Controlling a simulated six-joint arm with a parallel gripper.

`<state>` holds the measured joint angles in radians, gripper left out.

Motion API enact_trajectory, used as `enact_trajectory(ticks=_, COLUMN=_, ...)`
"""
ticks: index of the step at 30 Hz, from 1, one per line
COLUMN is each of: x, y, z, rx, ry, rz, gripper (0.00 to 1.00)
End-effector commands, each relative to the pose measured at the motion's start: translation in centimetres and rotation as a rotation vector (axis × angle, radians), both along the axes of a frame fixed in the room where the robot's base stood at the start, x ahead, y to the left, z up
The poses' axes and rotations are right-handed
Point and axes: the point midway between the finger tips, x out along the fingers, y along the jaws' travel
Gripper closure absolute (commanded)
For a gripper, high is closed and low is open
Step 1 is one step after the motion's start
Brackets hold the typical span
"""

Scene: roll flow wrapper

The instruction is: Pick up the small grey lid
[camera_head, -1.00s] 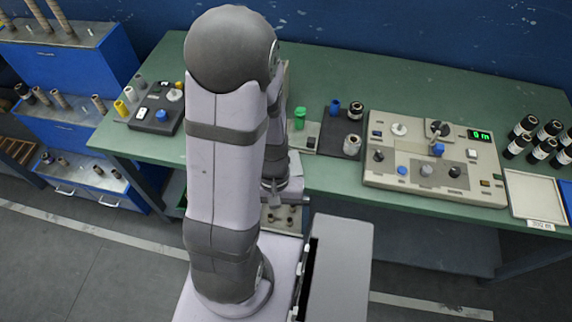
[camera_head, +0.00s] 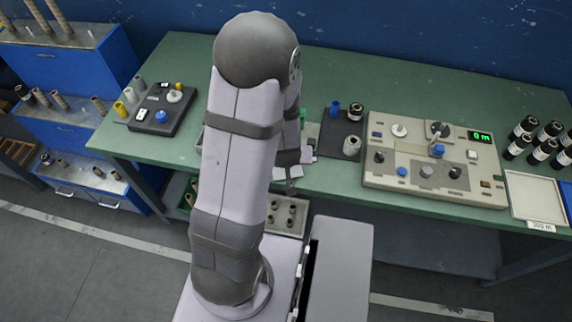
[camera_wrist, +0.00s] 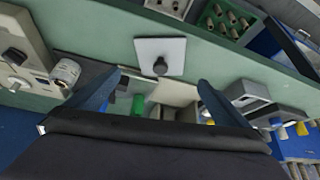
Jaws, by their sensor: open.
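A pale grey square lid with a dark round knob (camera_wrist: 160,63) lies on the green table in the wrist view, just beyond my fingertips and roughly centred between them. In the head view only a pale corner of what looks like it (camera_head: 307,155) shows beside my wrist; the rest is hidden by my arm. My gripper (camera_wrist: 157,80) is open and empty, its two blue-grey fingers spread wide. The gap between fingers and lid is hard to judge. In the head view my gripper (camera_head: 289,172) is at the table's front edge, partly hidden.
A dark mat (camera_head: 328,135) holds a blue piece and two rolls to the right. The panel machine (camera_head: 435,172) stands further right. A tray of short rolls (camera_head: 285,224) is below the table edge. A green item (camera_wrist: 138,104) and a grey open box (camera_wrist: 246,94) are nearby.

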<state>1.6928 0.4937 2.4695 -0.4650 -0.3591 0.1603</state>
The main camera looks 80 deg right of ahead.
Motion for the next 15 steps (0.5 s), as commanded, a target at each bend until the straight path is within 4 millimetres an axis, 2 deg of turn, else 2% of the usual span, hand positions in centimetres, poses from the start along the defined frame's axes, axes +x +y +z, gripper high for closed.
enact_trajectory(ticks=15, x=0.2, y=-1.0, z=-1.9, rx=0.002, ry=0.001, rz=0.0, gripper=0.0)
